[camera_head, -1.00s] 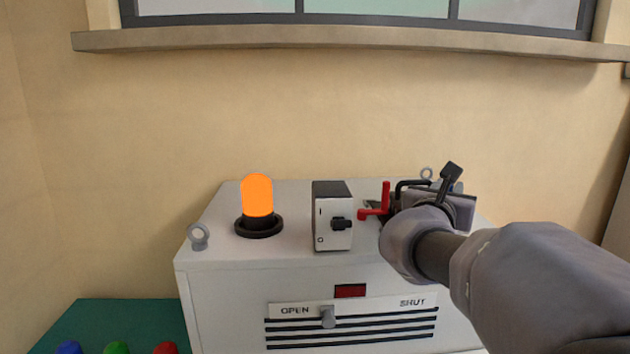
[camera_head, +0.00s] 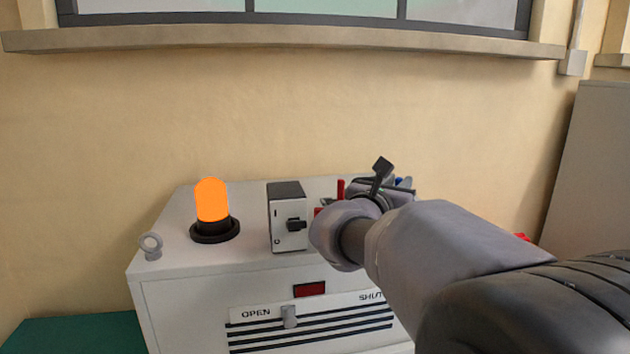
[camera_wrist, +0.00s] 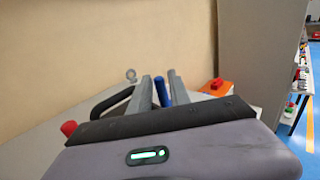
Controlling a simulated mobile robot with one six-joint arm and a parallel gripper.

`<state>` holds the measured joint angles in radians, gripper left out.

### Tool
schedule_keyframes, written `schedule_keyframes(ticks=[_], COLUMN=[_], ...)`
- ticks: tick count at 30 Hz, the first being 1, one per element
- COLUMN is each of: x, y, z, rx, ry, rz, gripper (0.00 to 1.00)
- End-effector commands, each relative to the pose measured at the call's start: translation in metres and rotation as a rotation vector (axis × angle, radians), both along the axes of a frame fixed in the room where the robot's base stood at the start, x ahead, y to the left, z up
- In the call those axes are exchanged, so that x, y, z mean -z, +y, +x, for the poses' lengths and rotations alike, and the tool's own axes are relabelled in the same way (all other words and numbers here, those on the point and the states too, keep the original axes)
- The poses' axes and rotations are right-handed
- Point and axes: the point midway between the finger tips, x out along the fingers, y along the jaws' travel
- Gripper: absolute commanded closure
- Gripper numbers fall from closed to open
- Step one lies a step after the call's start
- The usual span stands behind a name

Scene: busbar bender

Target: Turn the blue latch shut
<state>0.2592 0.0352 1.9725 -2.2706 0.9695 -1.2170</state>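The blue latch (camera_wrist: 163,91) shows in the wrist view as a blue bar between the two grey fingers of my gripper (camera_wrist: 159,77). The fingers stand apart, with the latch closer to the right one; I cannot tell whether they touch it. In the head view my gripper (camera_head: 385,184) is over the right part of the white cabinet top. A small piece of the blue latch (camera_head: 404,183) shows just beyond it. My wrist hides the latch's base.
The white cabinet (camera_head: 170,300) carries an orange lamp (camera_head: 212,200), a switch box (camera_head: 287,215), a lifting eye (camera_head: 150,245) and a red lever (camera_head: 340,189). A black handle (camera_wrist: 112,102) is left of my fingers. An orange box (camera_wrist: 218,90) with a red button stands right.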

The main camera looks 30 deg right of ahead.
Motion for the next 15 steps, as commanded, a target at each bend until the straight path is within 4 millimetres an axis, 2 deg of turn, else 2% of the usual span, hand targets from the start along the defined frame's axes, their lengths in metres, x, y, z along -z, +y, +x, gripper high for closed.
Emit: schedule_keyframes(ticks=[4,7,15], x=[0.0,0.001,0.003], y=[0.003,0.014,0.077], z=[-0.002,-0.008,-0.049], rx=[-0.001,-0.003,-0.006], ry=[-0.001,-0.003,-0.004], rz=[-0.001,-0.001,0.001], gripper=[0.77,0.77,0.77])
